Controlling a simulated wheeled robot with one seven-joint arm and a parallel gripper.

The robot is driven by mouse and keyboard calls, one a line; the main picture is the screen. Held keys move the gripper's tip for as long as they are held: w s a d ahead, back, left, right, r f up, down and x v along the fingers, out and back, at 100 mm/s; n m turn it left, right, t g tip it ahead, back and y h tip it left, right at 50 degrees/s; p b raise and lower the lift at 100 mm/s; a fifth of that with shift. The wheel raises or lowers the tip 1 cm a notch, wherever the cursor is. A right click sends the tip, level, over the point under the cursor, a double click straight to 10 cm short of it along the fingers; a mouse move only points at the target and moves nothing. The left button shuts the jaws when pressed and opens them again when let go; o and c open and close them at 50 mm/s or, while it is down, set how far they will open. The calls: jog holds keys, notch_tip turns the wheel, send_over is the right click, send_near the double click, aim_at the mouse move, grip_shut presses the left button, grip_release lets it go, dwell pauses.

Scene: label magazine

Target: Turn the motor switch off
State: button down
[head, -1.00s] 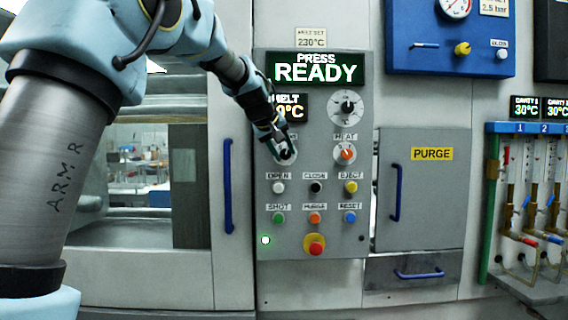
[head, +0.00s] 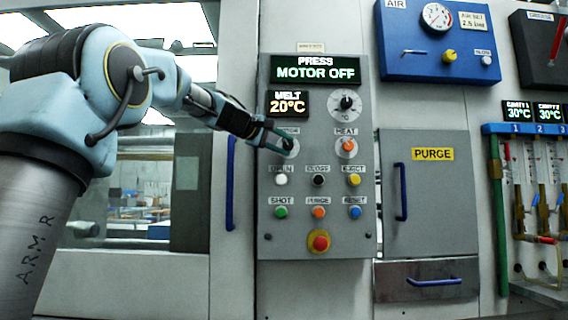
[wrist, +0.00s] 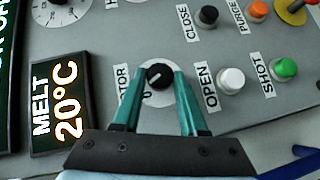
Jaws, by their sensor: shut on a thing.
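The motor switch is a black knob on a round white dial on the grey control panel (head: 267,225). In the wrist view the knob (wrist: 158,77) sits between my two teal fingers, and its white mark points to the lower left, toward a "0". My gripper (wrist: 160,74) is shut on the knob. In the head view my gripper (head: 277,139) reaches the motor switch (head: 288,144) from the left and hides part of it and its label. The press display (head: 316,70) reads "MOTOR OFF".
The melt display (head: 288,103) reads 20°C. Beside the switch is the orange heat knob (head: 348,146). Below are several push buttons and the red emergency stop (head: 319,241). A blue door handle (head: 230,182) stands to the left, near my arm.

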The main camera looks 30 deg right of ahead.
jog(key=shift+f+n+h+b, duration=0.3)
jog(key=shift+n+h+b, duration=0.1)
jog(key=shift+b, duration=0.65)
jog(key=shift+r, duration=0.2)
jog(key=shift+c, duration=2.2)
grip_release()
jog(key=shift+b, duration=0.3)
jog(key=f+b+v, duration=0.1)
jog(key=b+v, duration=0.1)
jog(key=v, duration=0.8)
jog(key=shift+a+r, duration=0.45)
jog(key=shift+s, duration=0.1)
